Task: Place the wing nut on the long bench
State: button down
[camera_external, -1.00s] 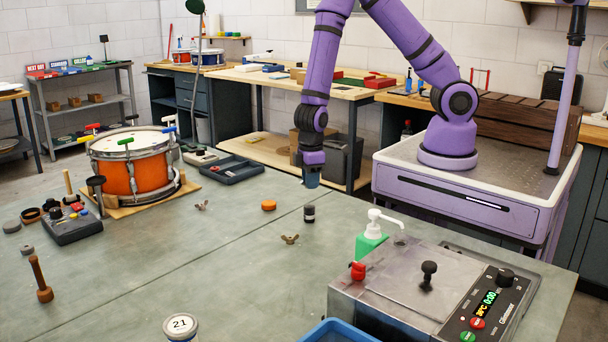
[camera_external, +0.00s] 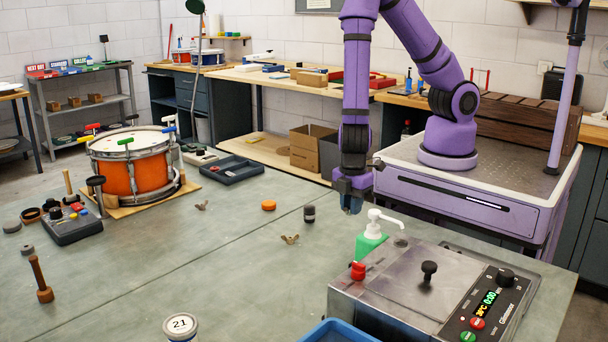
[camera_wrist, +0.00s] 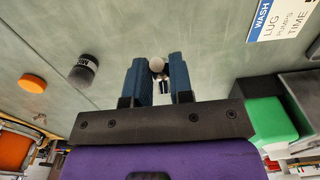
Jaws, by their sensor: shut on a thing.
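My gripper (camera_external: 351,208) hangs over the right rear edge of the grey work table (camera_external: 215,262), left of the green pump bottle (camera_external: 370,246). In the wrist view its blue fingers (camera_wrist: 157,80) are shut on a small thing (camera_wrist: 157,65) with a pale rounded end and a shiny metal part. I cannot tell for sure that it is a wing nut. One brownish wing nut (camera_external: 290,239) lies on the grey table, and another (camera_external: 202,205) lies nearer the drum. A long wood-topped bench (camera_external: 340,92) stands along the back wall.
A steel washer box (camera_external: 400,285) is in front. The orange drum (camera_external: 130,172) and a dark tray (camera_external: 232,170) are at left. Boxes and tools occupy parts of the back bench.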

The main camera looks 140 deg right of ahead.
aim_at(350, 231)
jog(key=shift+f, duration=2.6)
jog(key=shift+f, duration=0.15)
jog(key=c, duration=1)
grip_release()
